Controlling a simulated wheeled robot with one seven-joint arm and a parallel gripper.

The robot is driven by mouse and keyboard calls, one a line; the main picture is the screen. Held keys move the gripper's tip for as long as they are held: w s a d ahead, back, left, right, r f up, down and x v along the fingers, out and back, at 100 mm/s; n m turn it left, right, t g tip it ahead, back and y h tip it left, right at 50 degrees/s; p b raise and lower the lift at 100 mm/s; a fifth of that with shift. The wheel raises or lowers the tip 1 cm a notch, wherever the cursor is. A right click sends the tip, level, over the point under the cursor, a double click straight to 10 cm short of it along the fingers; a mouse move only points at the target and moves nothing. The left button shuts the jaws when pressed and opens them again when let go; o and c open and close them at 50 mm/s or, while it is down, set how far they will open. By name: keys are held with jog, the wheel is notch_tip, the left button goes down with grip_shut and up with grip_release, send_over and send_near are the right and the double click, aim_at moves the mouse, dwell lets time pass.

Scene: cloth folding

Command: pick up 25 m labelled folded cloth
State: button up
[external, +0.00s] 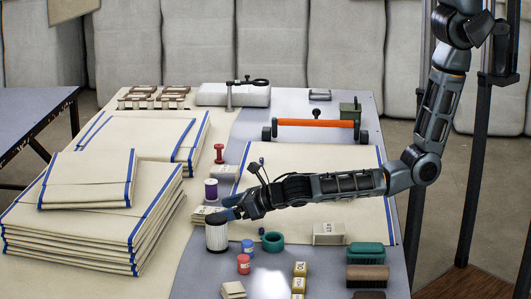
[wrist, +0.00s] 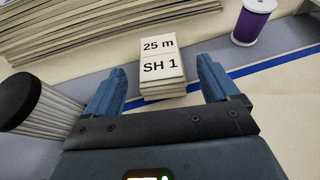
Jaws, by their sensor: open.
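The folded cloth labelled "25 m SH 1" (wrist: 162,62) is a small cream stack in the wrist view, ahead of my gripper and between the lines of its two fingers. My gripper (wrist: 165,85) is open and empty, with blue fingertips on either side of the stack's near end. I cannot tell whether the fingers overlap its sides. In the external view my gripper (external: 228,207) reaches left, low over the table, and partly covers the labelled cloth (external: 200,216).
A ribbed white cylinder with a dark top (wrist: 35,110) stands close to the left finger. A purple spool (wrist: 253,22) stands beyond the right finger. A large pile of folded cream cloths (external: 90,220) lies to the left. A teal tape roll (external: 272,241) sits near my gripper.

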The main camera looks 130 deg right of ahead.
aim_at(210, 210)
jog(key=x, duration=0.5)
jog(key=shift+d+b, duration=0.15)
jog(key=shift+b, duration=0.25)
jog(key=c, duration=1)
jog(key=shift+c, duration=0.3)
jog(key=shift+r, duration=0.15)
